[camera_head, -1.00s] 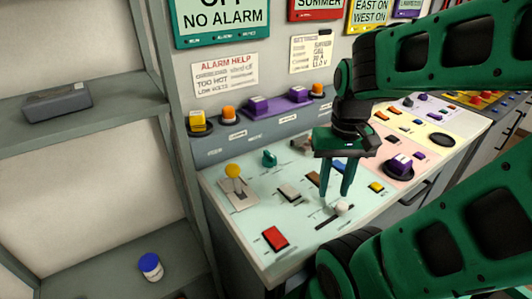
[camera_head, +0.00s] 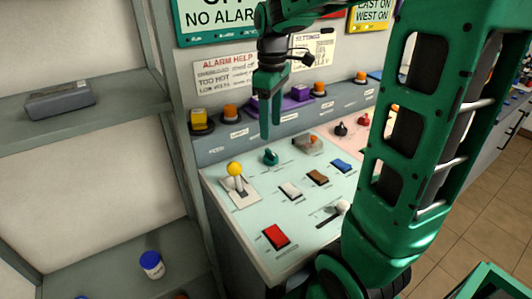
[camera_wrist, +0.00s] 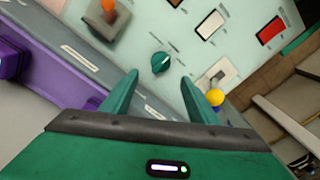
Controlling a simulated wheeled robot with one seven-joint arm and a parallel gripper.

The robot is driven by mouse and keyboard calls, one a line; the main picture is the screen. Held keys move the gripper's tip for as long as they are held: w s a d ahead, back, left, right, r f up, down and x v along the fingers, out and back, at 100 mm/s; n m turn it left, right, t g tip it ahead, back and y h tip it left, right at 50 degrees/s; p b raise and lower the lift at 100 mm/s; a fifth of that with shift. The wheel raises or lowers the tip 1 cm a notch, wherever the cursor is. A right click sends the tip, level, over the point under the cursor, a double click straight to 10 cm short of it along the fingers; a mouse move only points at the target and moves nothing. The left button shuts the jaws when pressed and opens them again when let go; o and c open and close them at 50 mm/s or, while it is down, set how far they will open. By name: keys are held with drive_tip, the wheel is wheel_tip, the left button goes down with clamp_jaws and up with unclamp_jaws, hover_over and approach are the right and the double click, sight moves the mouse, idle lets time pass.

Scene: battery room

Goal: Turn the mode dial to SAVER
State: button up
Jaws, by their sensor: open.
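A green round dial (camera_head: 270,157) sits at the back of the pale green panel section (camera_head: 250,222). It is likely the mode dial; its label is too small to read. In the wrist view the dial (camera_wrist: 160,62) shows a raised grip and appears between my fingertips, with marks around it that I cannot read. My gripper (camera_head: 271,128) is open and points down, above the dial and apart from it in the head view. Both green fingers (camera_wrist: 159,77) also show in the wrist view, with nothing held.
A yellow-knobbed lever (camera_head: 235,170) stands left of the dial. An orange-tipped control (camera_head: 312,140) lies to its right. White (camera_head: 290,190), brown (camera_head: 318,177) and red (camera_head: 275,236) switches are in front. Yellow, orange and purple buttons (camera_head: 296,93) line the raised back ledge.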

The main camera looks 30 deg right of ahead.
sight(270, 152)
wheel_tip(270, 152, down, 10)
drive_tip(key=shift+f, duration=0.1)
idle(0.4)
drive_tip(key=c, duration=1)
drive_tip(key=shift+a, duration=0.25)
drive_tip(key=shift+c, duration=0.2)
drive_tip(key=shift+d, duration=0.15)
